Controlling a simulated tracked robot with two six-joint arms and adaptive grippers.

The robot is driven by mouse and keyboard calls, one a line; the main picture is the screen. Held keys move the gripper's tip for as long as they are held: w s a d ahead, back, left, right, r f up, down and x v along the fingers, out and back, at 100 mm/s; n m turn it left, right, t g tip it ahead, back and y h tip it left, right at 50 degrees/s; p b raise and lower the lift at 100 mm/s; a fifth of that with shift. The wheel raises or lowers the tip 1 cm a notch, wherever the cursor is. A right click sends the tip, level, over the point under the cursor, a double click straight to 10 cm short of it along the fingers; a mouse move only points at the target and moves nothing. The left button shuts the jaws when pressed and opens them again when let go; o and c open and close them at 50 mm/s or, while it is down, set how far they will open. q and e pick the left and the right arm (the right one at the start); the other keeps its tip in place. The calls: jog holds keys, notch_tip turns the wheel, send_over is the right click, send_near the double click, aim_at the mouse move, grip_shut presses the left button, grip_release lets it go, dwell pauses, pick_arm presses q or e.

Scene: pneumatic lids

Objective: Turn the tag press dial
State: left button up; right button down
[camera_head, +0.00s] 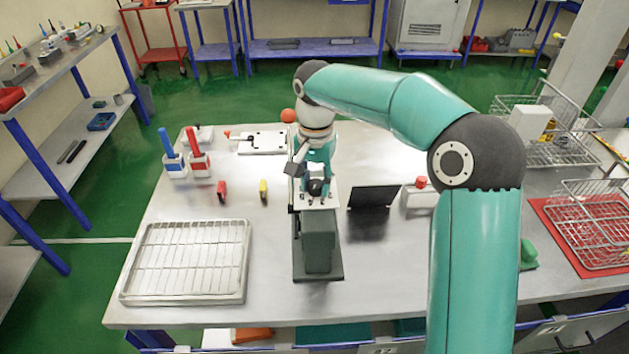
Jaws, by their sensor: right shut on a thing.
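The tag press (318,242) is a dark grey upright block on a base plate, standing at the middle of the table. A light plate with small dark parts sits at its top. My teal right arm reaches over from the right and bends down to the press. My right gripper (297,162) is at the top of the press, small and partly covered by my wrist. It is shut at the dial, which I cannot make out clearly behind the gripper and wrist. My left gripper is not in view.
A wire-grid tray (130,291) lies at the front left. Blue and red holders (199,167) stand behind it. A dark panel (372,197) stands right of the press. Wire baskets (594,222) are at the far right. The table between tray and press is clear.

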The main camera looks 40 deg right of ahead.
aim_at(315, 183)
jog(key=n+p, duration=0.1)
jog(key=n, duration=0.3)
jog(key=shift+w+r+n, duration=0.1)
jog(key=shift+r+n, duration=0.05)
jog(key=shift+n, duration=0.15)
jog(key=shift+n+p, duration=0.3)
jog(key=shift+n, duration=1.3)
jog(key=c, duration=0.8)
grip_release()
notch_tip(315, 183, up, 12)
jog(key=shift+f, duration=0.15)
